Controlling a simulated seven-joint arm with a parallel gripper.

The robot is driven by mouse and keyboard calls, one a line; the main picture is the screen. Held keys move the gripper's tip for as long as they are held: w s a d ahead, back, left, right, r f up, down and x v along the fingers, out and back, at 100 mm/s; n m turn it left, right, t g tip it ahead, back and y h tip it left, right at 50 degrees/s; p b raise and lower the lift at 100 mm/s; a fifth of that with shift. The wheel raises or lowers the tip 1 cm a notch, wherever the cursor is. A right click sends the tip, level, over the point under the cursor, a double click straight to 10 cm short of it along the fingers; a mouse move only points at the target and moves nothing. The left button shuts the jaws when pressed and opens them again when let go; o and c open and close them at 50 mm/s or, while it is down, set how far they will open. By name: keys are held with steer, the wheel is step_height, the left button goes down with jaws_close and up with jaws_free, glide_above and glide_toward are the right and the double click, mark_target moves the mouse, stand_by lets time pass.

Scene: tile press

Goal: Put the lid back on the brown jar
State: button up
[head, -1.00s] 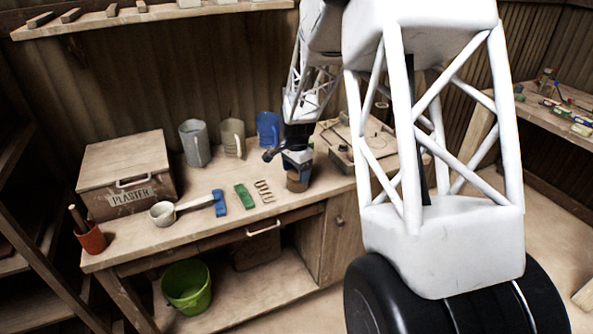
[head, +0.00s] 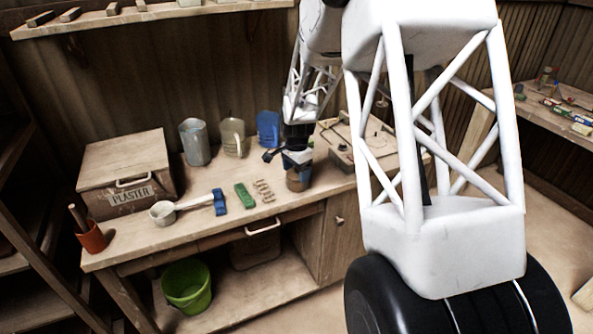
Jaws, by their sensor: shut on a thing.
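The brown jar (head: 294,184) stands upright on the workbench, near its front edge and right of the middle. My gripper (head: 298,166) points down directly over the jar's top, with its dark fingers close around the mouth. It is shut on what appears to be the jar's lid. The lid is mostly hidden by the fingers and too small to make out. I cannot tell whether the lid touches the rim.
A wooden press (head: 349,143) stands just right of the jar. Blue (head: 268,128), beige (head: 232,138) and grey (head: 195,142) jugs stand behind. A green block (head: 244,196), scoop (head: 164,213) and plaster box (head: 128,172) lie left.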

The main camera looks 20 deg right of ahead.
stand_by(0.3)
steer(key=o, duration=0.9)
steer(key=shift+c, duration=0.2)
steer(key=shift+r, duration=0.15)
steer(key=shift+r, duration=3.4)
steer(key=shift+c, duration=0.5)
jaws_close()
steer(key=shift+f, duration=2.05)
